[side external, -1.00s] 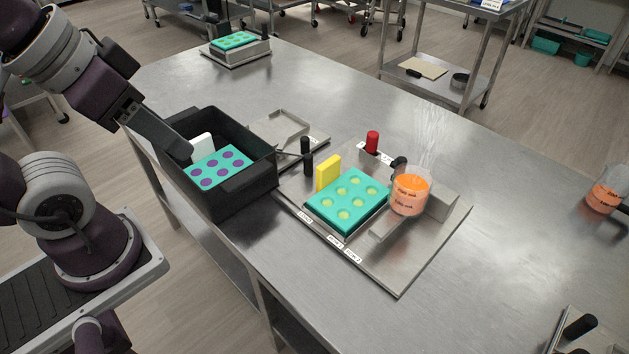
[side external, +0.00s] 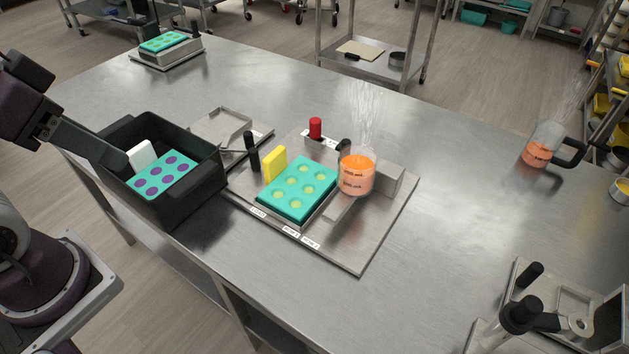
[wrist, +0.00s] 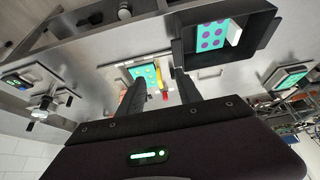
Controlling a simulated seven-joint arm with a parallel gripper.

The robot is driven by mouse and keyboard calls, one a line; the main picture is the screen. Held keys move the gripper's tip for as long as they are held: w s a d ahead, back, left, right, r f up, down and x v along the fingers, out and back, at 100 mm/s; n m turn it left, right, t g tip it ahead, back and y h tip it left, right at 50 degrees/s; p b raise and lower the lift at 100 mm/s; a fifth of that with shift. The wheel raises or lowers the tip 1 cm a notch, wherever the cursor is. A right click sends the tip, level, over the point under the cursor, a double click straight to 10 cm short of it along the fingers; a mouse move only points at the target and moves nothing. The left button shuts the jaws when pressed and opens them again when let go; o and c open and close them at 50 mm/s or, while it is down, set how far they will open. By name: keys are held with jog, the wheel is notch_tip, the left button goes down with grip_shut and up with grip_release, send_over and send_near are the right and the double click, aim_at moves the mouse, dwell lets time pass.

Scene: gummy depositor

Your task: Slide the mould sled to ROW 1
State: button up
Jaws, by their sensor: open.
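The teal mould (side external: 298,187) with yellow-green cavities lies on the mould sled, which it mostly hides, on the steel depositor plate (side external: 362,250). An upright black handle (side external: 252,158) stands at the left of the plate. Small white labels (side external: 291,232) line the front edge; their text is too small to read surely. A clear cup of orange liquid (side external: 357,173) stands right of the mould. My gripper (wrist: 160,95) is open and empty in the wrist view, with the teal mould (wrist: 146,73) beyond its fingers. In the side view it is at the left, by the black bin, away from the sled.
The black bin (side external: 195,195) holds a purple-dotted teal mould (side external: 162,176) and a white block. A yellow block (side external: 274,164) and a red knob (side external: 315,128) stand close to the sled. A jug (side external: 541,146) stands far right.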

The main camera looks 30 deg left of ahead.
dwell(0.4)
jog(key=w, duration=0.3)
jog(key=w+m+g, duration=0.1)
jog(key=w, duration=0.3)
jog(key=w+a+m+g, duration=0.1)
jog(key=w, duration=0.3)
jog(key=shift+f, duration=0.1)
jog(key=m+g, duration=0.3)
send_over(253, 150)
notch_tip(253, 150, down, 15)
jog(key=shift+s+f, duration=0.15)
jog(key=shift+f, duration=0.05)
jog(key=shift+g, duration=0.3)
jog(key=f, duration=0.7)
jog(key=shift+w, duration=0.2)
jog(key=shift+f, duration=0.6)
grip_shut()
